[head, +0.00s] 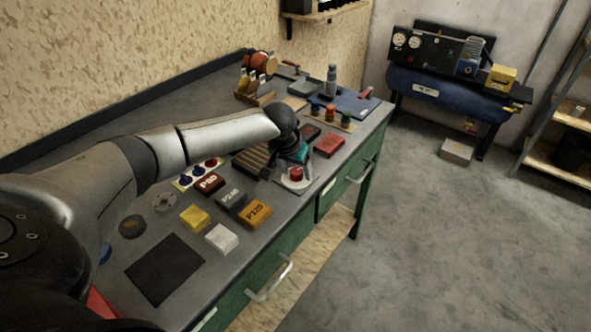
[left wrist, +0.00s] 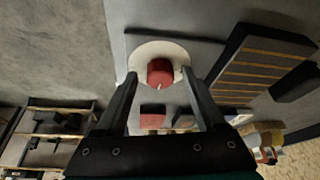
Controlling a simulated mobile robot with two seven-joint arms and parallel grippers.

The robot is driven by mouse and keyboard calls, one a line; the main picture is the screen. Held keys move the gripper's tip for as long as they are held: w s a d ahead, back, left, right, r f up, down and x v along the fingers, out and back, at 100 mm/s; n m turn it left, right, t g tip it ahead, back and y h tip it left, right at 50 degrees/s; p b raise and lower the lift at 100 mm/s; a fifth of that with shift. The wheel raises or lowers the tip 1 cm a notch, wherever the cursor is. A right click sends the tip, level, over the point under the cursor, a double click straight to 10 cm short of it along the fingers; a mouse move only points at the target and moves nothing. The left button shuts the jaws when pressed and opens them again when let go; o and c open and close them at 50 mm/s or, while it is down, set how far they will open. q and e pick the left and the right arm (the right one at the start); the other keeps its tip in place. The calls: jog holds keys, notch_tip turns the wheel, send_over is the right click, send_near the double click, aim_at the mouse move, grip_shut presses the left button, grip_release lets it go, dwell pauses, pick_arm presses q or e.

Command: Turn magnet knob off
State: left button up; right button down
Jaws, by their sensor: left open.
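The red magnet knob (head: 296,174) sits on a pale round disc (head: 298,184) near the front edge of the workbench. In the left wrist view the knob (left wrist: 160,71) shows with a short light pointer mark on its near side, on the white disc (left wrist: 146,52). My left gripper (head: 284,172) is open over the disc, pointing at the knob. In the left wrist view its fingers (left wrist: 159,76) lie on either side of the knob, with gaps visible; I cannot tell whether either one touches it. My right gripper is not in view.
A dark block with yellow-brown stripes (left wrist: 262,65) lies beside the knob. Labelled blocks, including an orange one (head: 255,213), lie nearer on the bench. A red block (head: 329,144) and a rack of coloured pieces (head: 331,117) are beyond. The floor at right is open.

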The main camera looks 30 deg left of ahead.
pick_arm(q)
jog(key=shift+c, duration=0.3)
grip_shut()
